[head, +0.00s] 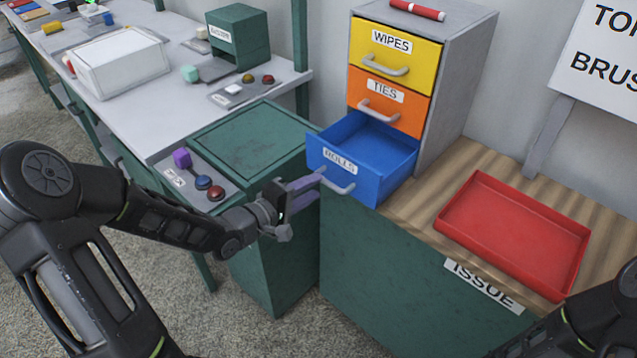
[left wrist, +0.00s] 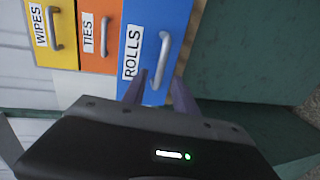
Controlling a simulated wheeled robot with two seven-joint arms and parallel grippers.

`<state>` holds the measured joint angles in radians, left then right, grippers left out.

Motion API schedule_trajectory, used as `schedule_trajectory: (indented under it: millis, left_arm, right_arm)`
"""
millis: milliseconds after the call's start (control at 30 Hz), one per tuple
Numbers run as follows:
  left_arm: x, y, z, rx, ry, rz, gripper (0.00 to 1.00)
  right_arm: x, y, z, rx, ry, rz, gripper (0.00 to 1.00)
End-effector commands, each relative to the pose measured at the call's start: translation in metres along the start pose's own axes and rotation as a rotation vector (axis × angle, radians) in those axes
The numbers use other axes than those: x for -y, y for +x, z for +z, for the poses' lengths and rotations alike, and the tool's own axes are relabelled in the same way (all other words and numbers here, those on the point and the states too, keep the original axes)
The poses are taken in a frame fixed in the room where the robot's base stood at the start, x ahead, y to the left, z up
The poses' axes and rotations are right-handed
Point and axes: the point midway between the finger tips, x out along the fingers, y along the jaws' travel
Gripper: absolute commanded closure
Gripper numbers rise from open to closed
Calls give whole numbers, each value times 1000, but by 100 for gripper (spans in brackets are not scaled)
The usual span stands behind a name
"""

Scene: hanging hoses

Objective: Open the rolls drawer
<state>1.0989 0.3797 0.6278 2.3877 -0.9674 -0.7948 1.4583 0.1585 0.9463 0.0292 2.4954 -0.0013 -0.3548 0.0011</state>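The blue rolls drawer (head: 362,157) is the lowest of the three drawers and stands pulled out of the cabinet, its inside showing empty. Its grey handle (head: 338,186) is on the front, under the ROLLS label. My left gripper (head: 314,186) is just left of this handle, fingers toward the drawer front. In the left wrist view the two fingers are apart, with the lower end of the rolls handle (left wrist: 161,62) showing between them; I cannot tell whether they touch it. My right gripper is out of view; only part of that arm shows at the lower right.
The yellow wipes drawer (head: 394,57) and orange ties drawer (head: 390,100) are shut. A red tray (head: 515,232) sits on the wooden counter to the right. A green cabinet (head: 250,140) stands left of the open drawer. A red roll (head: 417,10) lies on top.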

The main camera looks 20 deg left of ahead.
Motion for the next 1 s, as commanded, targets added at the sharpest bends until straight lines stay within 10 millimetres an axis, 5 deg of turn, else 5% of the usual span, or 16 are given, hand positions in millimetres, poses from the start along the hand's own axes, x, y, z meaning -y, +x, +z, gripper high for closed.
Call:
schedule_trajectory:
  millis: [300, 1000]
  left_arm:
    - [0, -42, 0, -1, 0, -2, 66]
    - [3, -43, 0, -1, 89, -13, 66]
  right_arm:
    - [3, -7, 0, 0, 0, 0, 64]
    - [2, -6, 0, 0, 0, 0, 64]
